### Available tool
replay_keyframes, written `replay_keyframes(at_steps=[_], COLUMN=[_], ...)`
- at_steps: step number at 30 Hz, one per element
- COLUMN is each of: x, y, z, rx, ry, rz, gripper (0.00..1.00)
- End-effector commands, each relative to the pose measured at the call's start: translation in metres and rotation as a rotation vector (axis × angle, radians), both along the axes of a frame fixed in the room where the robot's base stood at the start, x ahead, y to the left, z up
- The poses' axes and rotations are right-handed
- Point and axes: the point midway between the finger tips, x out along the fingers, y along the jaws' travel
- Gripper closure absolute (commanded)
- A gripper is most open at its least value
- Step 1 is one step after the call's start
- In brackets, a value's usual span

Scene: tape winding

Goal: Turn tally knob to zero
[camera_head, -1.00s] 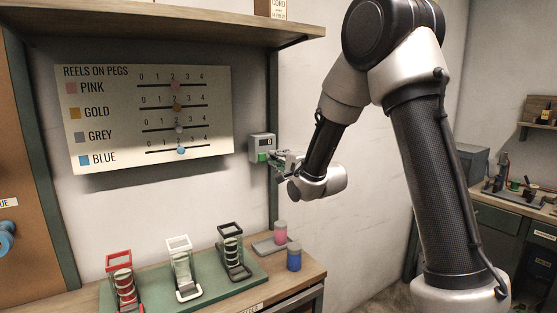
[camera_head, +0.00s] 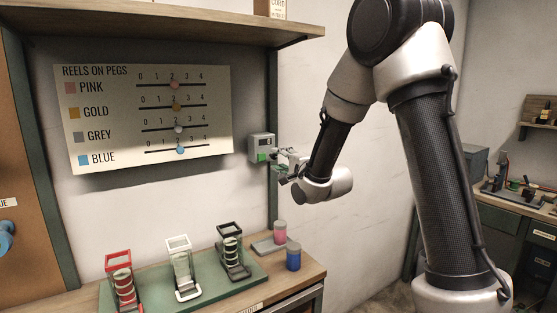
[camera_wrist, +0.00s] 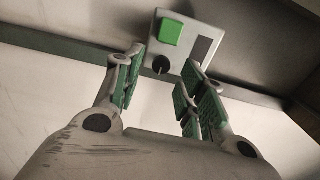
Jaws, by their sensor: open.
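The tally box (camera_head: 262,147) is a small light grey unit on the green post right of the sign. It has a dark display whose digit is too small to read surely, and a green button. In the wrist view the tally box (camera_wrist: 190,42) shows its green square and a round black tally knob (camera_wrist: 161,64) with a pale mark. My gripper (camera_head: 284,162) is just right of the box. In the wrist view its two green-padded fingers are spread on either side of the knob, with nothing between them. I cannot tell how near the fingertips are to it.
The "Reels on pegs" sign (camera_head: 148,118) hangs to the left, with all four sliders near 2. A shelf (camera_head: 170,30) runs above.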

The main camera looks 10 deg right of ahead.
Motion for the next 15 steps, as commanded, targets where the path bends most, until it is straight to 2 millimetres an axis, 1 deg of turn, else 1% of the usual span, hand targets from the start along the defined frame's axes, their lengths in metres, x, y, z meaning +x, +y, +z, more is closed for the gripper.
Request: replay_keyframes(at_steps=[1,6,10,15], x=[-0.01,-0.037,-0.049,-0.053], y=[-0.003,-0.013,-0.017,-0.018], z=[0.001,0.0,0.0,0.0], rx=[0.0,0.0,0.0,0.0], ry=[0.0,0.0,0.0,0.001], rz=[-0.001,-0.002,-0.001,-0.001], gripper=[0.6,0.6,0.6,0.6])
